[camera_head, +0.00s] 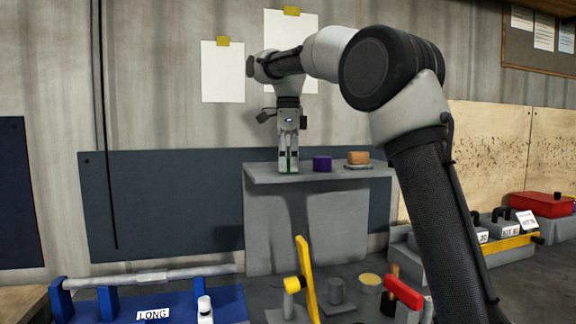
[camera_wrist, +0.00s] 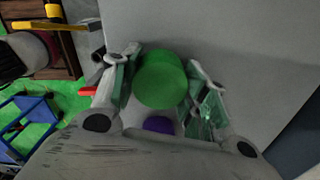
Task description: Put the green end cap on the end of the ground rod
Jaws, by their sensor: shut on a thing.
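The green end cap (camera_wrist: 160,82) is a round green piece between the fingers of my gripper (camera_wrist: 164,75) in the wrist view. My gripper is shut on it. In the head view, my gripper (camera_head: 288,160) points down at the left part of a grey shelf (camera_head: 262,178), with only slivers of green showing between the fingers. The cap is at or just above the shelf top; I cannot tell which. A grey rod (camera_head: 195,272) lies across blue supports at the lower left, above a "LONG" label (camera_head: 153,314).
A purple cap (camera_head: 322,163) and an orange block (camera_head: 358,157) on a grey disc stand right of my gripper on the shelf. Yellow (camera_head: 306,275) and red (camera_head: 403,291) levers rise below. A red box (camera_head: 543,204) is far right.

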